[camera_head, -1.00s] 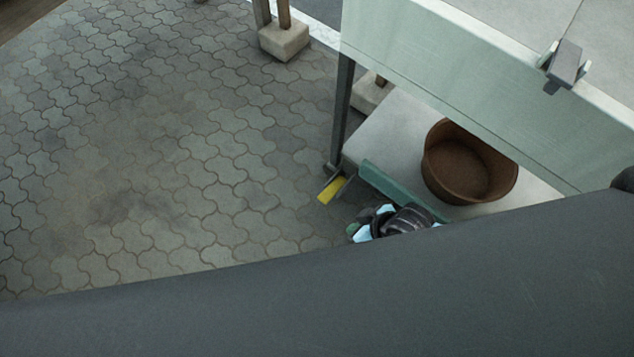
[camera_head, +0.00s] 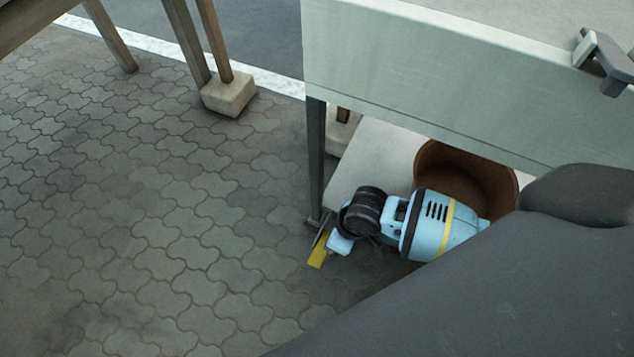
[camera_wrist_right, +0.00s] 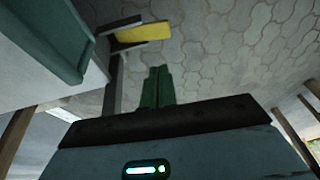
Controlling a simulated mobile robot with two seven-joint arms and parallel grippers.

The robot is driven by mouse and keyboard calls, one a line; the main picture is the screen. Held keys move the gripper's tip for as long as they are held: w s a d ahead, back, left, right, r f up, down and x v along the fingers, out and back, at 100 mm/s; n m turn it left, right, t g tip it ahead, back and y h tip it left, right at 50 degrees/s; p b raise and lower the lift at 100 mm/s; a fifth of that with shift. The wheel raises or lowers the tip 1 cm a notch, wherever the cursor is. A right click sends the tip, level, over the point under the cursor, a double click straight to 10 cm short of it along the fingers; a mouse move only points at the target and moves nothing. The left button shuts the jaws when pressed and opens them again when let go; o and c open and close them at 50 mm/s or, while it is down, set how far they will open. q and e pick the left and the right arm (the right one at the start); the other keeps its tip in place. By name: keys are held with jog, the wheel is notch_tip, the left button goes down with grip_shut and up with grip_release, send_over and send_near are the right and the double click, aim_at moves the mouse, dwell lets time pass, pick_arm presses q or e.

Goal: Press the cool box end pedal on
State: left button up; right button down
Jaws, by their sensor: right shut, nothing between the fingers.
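The cool box (camera_head: 440,75) is a pale green box on dark legs, at the upper right of the head view. Its yellow end pedal (camera_head: 318,250) sits low by the foot of the near leg. My right arm's blue wrist covers the area just right of the pedal. In the wrist view the right gripper (camera_wrist_right: 158,70) shows two green fingers closed together and empty. The yellow pedal (camera_wrist_right: 143,33) is beyond the fingertips there, with a visible gap in the picture; contact is not seen. The fingertips are hidden in the head view. My left gripper is out of view.
A brown pot (camera_head: 455,165) stands on a pale shelf (camera_head: 375,155) under the box, partly behind my wrist. A grey latch (camera_head: 603,62) is on the box's top edge. Wooden posts on a block (camera_head: 229,94) stand further back. Paving left of the pedal is clear.

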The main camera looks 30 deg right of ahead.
aim_at(314, 260)
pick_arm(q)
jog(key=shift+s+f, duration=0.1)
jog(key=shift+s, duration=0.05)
pick_arm(e)
jog(key=shift+f, duration=0.15)
